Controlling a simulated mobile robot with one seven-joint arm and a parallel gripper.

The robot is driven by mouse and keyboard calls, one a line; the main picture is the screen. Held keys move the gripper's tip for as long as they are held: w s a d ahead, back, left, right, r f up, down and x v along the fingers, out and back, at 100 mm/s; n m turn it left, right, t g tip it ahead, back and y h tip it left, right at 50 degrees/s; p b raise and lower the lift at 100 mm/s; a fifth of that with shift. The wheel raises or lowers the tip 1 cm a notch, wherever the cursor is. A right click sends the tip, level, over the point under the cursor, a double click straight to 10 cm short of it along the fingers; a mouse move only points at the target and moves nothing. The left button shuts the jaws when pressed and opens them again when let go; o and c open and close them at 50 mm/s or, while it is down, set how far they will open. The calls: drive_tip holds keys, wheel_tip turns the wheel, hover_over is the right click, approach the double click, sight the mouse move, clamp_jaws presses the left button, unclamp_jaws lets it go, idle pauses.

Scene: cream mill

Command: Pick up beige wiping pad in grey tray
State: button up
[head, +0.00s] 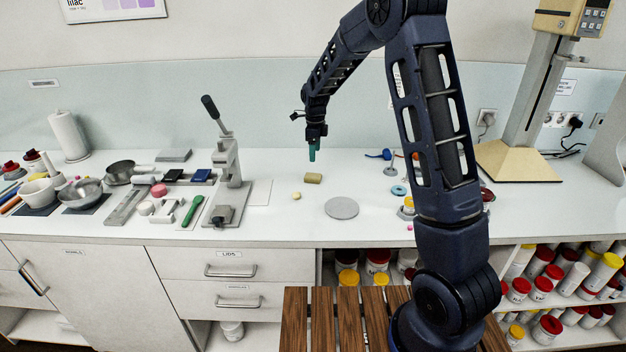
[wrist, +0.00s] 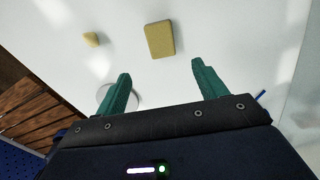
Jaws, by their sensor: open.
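A beige-tan block (head: 313,178), which looks like the wiping pad, lies flat on the white counter; no grey tray shows under it. It also shows in the wrist view (wrist: 159,39), ahead of the fingertips and roughly between their lines. My gripper (head: 312,155) points down above and just behind the block in the head view. Its green fingers are spread apart in the wrist view (wrist: 162,70), with nothing between them. A long grey tray-like piece (head: 122,210) lies at the left of the counter; its contents are unclear.
A small yellowish piece (head: 296,196) and a grey disc (head: 341,207) lie near the block. A lever press (head: 229,165) stands to the left, a tall stand (head: 535,100) to the right. The counter around the block is mostly clear.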

hover_over(313, 176)
drive_tip(key=f, duration=0.6)
drive_tip(key=shift+d, duration=0.25)
drive_tip(key=shift+w+a+f, duration=0.1)
drive_tip(key=shift+a+f, duration=0.05)
drive_tip(key=shift+f, duration=1.15)
drive_tip(key=shift+w+a+f, duration=0.1)
drive_tip(key=shift+f, duration=1.15)
drive_tip(key=shift+c, duration=0.4)
drive_tip(key=c, duration=1)
